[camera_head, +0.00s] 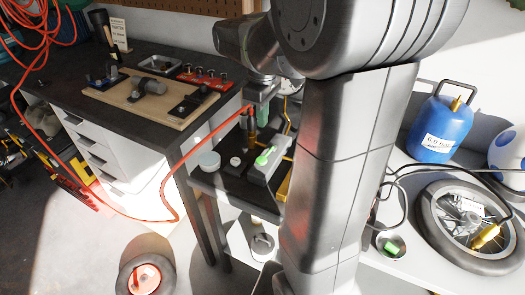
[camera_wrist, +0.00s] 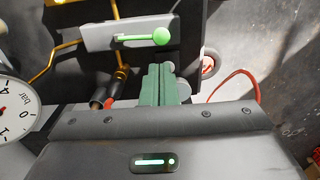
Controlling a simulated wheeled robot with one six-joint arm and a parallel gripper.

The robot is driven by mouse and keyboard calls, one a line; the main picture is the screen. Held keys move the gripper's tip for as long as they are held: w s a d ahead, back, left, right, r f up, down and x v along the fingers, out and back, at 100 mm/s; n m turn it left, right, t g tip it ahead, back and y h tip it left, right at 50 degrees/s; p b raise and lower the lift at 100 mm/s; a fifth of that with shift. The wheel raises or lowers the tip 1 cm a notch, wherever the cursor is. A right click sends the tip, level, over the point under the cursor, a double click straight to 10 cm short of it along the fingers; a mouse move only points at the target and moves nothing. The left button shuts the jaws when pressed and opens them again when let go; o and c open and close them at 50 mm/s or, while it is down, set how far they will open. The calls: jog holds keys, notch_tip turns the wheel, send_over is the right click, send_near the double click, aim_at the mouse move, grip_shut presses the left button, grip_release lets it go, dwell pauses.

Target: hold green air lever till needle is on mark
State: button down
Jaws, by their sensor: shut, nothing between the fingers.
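The green air lever (camera_wrist: 161,36) with its round knob is on a grey block at the top of the wrist view. It also shows in the head view (camera_head: 264,156), on the dark lower shelf beside the bench. My gripper (camera_wrist: 160,70) is shut and empty, its dark green fingers together. In the wrist view the fingertips are just below the lever and appear apart from it. In the head view my gripper (camera_head: 262,118) hangs above the shelf. A white gauge (camera_wrist: 14,112) marked "bar" is cut off at the left of the wrist view. Its needle and mark cannot be made out.
A red hose (camera_head: 178,170) loops from near my gripper to the floor. In the wrist view, yellow pipes (camera_wrist: 66,47) and dark and red fittings (camera_wrist: 113,88) lie left of my fingers. A blue tank (camera_head: 440,127) and a wheel (camera_head: 432,215) are at the right.

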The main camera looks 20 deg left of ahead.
aim_at(262, 159)
notch_tip(262, 159, down, 12)
jog(key=shift+f, duration=0.2)
dwell(0.4)
